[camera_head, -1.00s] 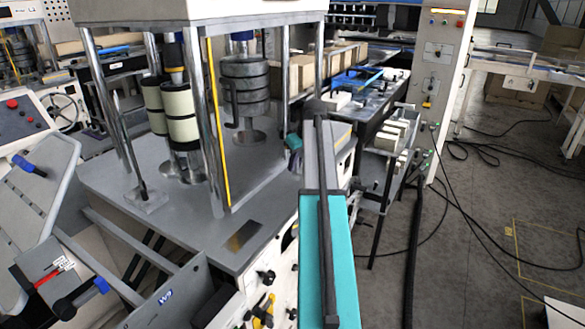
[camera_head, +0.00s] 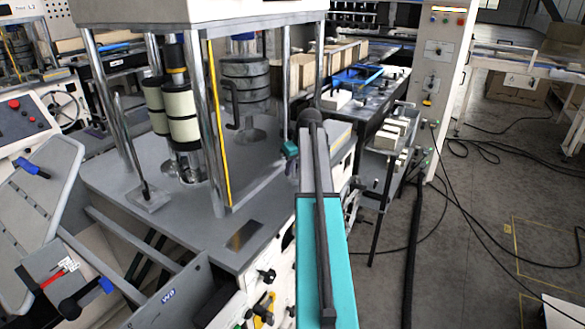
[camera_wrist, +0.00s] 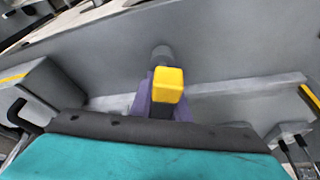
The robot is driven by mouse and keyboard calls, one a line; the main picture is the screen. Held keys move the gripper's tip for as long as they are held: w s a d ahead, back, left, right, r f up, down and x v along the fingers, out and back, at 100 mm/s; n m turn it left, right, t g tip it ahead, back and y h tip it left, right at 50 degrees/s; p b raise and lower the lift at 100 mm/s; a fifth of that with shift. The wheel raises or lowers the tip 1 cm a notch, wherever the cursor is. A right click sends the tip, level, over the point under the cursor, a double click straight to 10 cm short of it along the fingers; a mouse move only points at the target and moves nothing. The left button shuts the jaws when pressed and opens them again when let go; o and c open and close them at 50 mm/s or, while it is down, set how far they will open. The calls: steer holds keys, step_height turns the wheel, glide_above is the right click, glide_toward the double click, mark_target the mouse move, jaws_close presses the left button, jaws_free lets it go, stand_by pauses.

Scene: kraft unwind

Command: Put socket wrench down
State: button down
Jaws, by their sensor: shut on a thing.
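In the wrist view, my gripper (camera_wrist: 162,100) has purple fingers, shut on the socket wrench. The wrench (camera_wrist: 169,84) shows a bright yellow end with a dark part below it. A dark grey round piece lies just beyond the yellow end; I cannot tell whether it belongs to the wrench. A grey surface is behind and below the gripper, and I cannot tell whether the wrench touches it. In the head view, my teal arm hides the gripper and the wrench.
A grey machine deck (camera_head: 215,225) with steel posts and cream rolls (camera_head: 182,117) lies left of my arm. A small rack with pale blocks (camera_head: 390,138) stands to the right. Cables (camera_head: 480,145) cross the floor at right.

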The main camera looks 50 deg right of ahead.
steer(key=shift+f, duration=0.2)
steer(key=shift+f, duration=0.1)
steer(key=c, duration=1.7)
jaws_free()
steer(key=shift+b+v, duration=1.3)
steer(key=shift+v, duration=4.8)
steer(key=shift+w+d, duration=0.1)
steer(key=shift+w, duration=0.05)
